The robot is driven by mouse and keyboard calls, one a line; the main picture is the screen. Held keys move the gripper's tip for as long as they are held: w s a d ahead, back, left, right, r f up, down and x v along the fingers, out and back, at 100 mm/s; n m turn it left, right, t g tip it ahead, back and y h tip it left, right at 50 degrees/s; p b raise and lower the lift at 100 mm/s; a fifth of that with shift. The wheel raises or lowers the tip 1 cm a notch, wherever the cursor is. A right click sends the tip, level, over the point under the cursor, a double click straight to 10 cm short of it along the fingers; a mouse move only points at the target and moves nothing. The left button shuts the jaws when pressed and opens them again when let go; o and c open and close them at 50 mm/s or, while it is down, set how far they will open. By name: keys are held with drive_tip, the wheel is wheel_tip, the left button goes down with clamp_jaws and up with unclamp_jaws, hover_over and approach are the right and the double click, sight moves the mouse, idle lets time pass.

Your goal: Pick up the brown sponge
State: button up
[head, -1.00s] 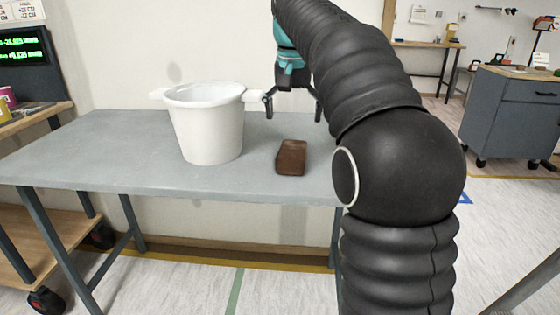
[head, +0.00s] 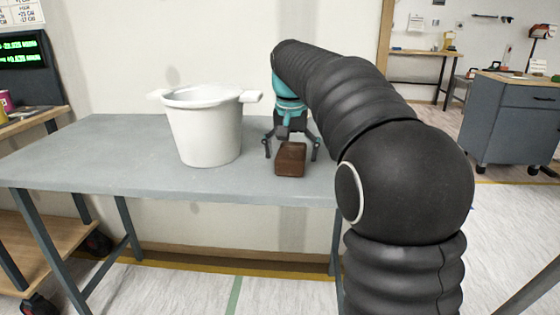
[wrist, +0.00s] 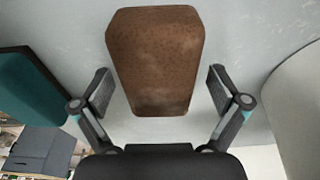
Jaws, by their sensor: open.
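The brown sponge (head: 291,160) is a small block lying on the grey table, right of the white bucket. My gripper (head: 291,152) is open, low over the table at the sponge, with one finger to each side of it in the head view. In the wrist view the sponge (wrist: 155,62) is large, and its near end lies between the two open fingers (wrist: 160,92). A gap shows between each finger and the sponge. I cannot tell exactly how high the fingertips are above the table top.
The white bucket (head: 205,130) with two side handles stands close to the left of my gripper. The grey table (head: 100,160) is clear to the left of the bucket. A wall is behind the table. A grey cabinet (head: 512,125) stands at the far right.

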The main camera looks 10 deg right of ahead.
sight(291, 148)
drive_tip(key=c, duration=1.1)
drive_tip(key=shift+r, duration=0.1)
drive_tip(key=shift+c, duration=0.3)
drive_tip(key=shift+r, duration=0.6)
wheel_tip(291, 148, up, 3)
drive_tip(key=shift+r+p, duration=0.1)
drive_tip(key=shift+p, duration=0.55)
drive_tip(key=s+d+r, duration=0.6)
drive_tip(key=d, duration=0.3)
drive_tip(key=shift+s+d+r+p, duration=0.2)
drive_tip(key=shift+d+r+p, duration=0.1)
drive_tip(key=shift+d, duration=0.1)
drive_tip(key=o, duration=0.4)
drive_tip(key=shift+f, duration=0.1)
drive_tip(key=c, duration=0.5)
